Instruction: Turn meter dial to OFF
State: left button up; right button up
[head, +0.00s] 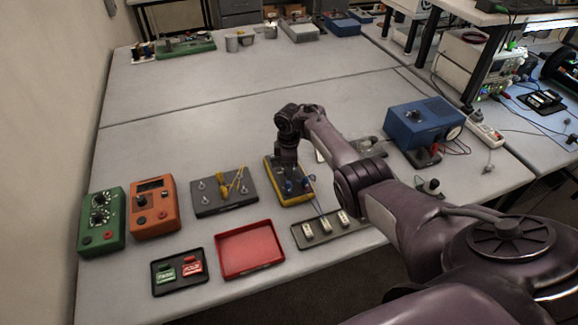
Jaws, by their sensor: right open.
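A yellow-edged meter (275,188) with a dark face lies on the table near the middle of the head view. My right gripper (289,180) points down over this meter, with its fingertips at or just above the face. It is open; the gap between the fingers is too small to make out. The gripper hides most of the face, so the dial and its setting cannot be read. Blue plugs show at the meter's near end. My left gripper is out of view.
Left of the meter are a dark board (224,206) with yellow leads, an orange box (146,223) and a green box (88,226). A red tray (249,264) and a small black tray (161,286) lie nearer. A blue box (408,125) stands right. The table's far half is largely clear.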

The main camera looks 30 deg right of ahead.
jog(key=shift+r, duration=0.1)
notch_tip(320, 180, up, 8)
jog(key=shift+f+p, duration=0.2)
jog(key=shift+p, duration=0.2)
jog(key=shift+s+f, duration=0.1)
dwell(0.4)
